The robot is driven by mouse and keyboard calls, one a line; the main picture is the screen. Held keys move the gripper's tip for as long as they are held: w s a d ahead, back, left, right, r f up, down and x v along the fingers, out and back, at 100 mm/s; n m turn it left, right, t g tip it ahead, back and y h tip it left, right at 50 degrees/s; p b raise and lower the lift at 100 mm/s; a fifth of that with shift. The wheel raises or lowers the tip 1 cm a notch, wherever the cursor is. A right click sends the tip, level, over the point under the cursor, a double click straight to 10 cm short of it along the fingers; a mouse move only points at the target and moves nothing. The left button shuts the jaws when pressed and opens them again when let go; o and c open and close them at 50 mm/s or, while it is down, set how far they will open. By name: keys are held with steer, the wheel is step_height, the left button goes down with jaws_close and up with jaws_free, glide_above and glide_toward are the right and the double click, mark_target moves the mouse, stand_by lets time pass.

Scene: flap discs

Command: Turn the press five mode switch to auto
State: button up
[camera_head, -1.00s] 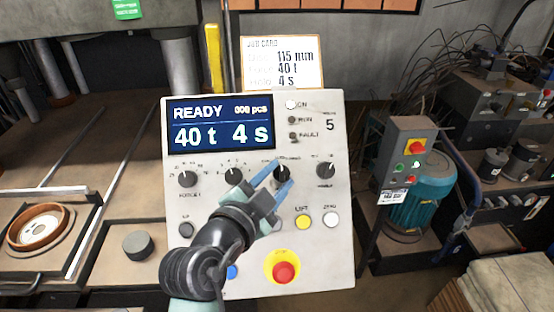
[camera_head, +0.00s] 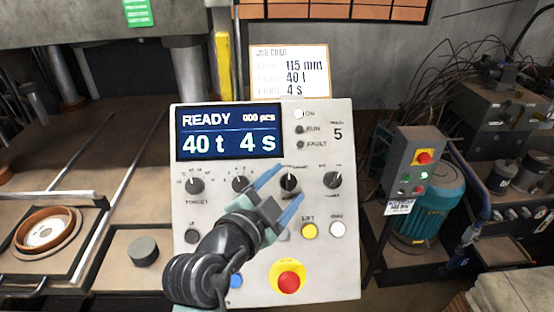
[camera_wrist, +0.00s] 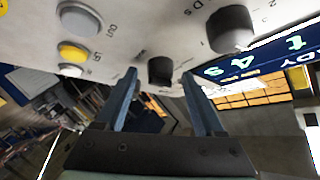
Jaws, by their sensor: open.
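The press control panel (camera_head: 262,235) is a light box marked 5, with a blue screen (camera_head: 229,131) reading READY, 40 t, 4 s. A row of black knobs runs below the screen. The third knob from the left (camera_head: 289,183) has small labels that I cannot fully read; its pointer looks roughly upright. My gripper (camera_head: 291,180) is open, its blue fingers on either side of this knob in the head view. In the wrist view a dark knob (camera_wrist: 161,70) shows between and just beyond the fingertips; contact cannot be told. The rightmost knob (camera_head: 333,180) is clear of the fingers.
Below the knobs are a yellow LIFT button (camera_head: 309,231), a white button (camera_head: 338,229) and a red emergency stop (camera_head: 289,281). A job card (camera_head: 290,72) stands behind the panel. A teal motor (camera_head: 430,205) with its control box is at the right.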

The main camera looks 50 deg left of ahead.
steer(key=b+v, duration=0.3)
steer(key=v, duration=1)
steer(key=shift+b, duration=0.4)
steer(key=w+d+r+n+t, duration=0.1)
steer(key=w+d+r+t, duration=0.2)
steer(key=w+d+r, duration=0.35)
steer(key=w+d+r+n+t, duration=0.2)
steer(key=w+d+r+t, duration=0.15)
steer(key=r, duration=0.55)
steer(key=s+d+r+n+t+h, duration=0.2)
steer(key=d+r+t+h, duration=0.2)
steer(key=d+r, duration=1.2)
steer(key=shift+s+d+r+t+h, duration=0.25)
steer(key=shift+d+r+t+h, duration=0.2)
steer(key=shift+t, duration=0.5)
